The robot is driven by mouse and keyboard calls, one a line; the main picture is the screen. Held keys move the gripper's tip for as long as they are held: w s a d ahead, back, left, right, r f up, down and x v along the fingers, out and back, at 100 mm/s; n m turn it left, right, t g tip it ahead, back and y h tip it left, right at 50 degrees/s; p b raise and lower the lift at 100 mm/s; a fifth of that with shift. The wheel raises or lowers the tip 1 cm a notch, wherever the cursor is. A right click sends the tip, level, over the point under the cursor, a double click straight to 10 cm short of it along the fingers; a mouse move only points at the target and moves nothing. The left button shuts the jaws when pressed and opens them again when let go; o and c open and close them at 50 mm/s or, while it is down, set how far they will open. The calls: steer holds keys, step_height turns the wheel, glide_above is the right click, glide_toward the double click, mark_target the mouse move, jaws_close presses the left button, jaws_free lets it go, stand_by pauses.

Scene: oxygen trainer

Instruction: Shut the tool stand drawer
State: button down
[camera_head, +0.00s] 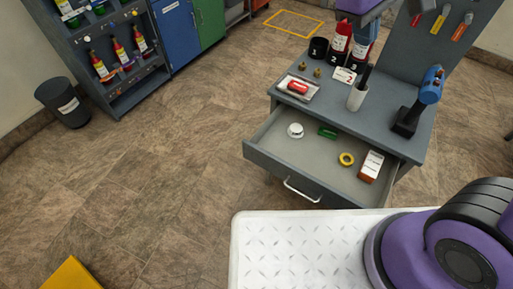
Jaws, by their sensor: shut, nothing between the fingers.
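The tool stand (347,124) is a grey cabinet with a worktop and an upright back panel. Its drawer (262,160) is pulled well out toward the lower left, with a silver bar handle (301,191) on its front. In the drawer lie a white round item (295,130), a green item (328,132), a yellow ring (346,159) and a white and orange box (371,166). Purple and dark parts of my arm show at the top edge and lower right.
A bin (63,103) and a bottle shelf stand at left. Floor left of the drawer is clear. My white base deck lies below the drawer.

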steer(key=w+a+f+n+t+h, duration=0.25)
steer(key=a+f+n+h, duration=0.55)
steer(key=a+f, duration=1.25)
steer(key=s+a+f+n+t+h, duration=0.1)
steer(key=s+a+f+n+t, duration=0.25)
steer(key=f, duration=0.35)
steer(key=s+a+f+n+t, duration=0.2)
steer(key=s+f+n, duration=0.15)
steer(key=f, duration=0.45)
steer(key=n+t+y, duration=0.2)
steer(key=n+t, duration=0.5)
glide_toward(260, 160)
steer(key=x, duration=0.7)
steer(key=shift+w+d+r, duration=0.2)
steer(key=shift+d+r, duration=0.05)
steer(key=x, duration=2.4)
steer(key=shift+w+f, duration=0.3)
steer(key=shift+w, duration=0.1)
steer(key=shift+w+d+r, duration=0.1)
steer(key=shift+w+d, duration=0.15)
steer(key=shift+w, duration=0.1)
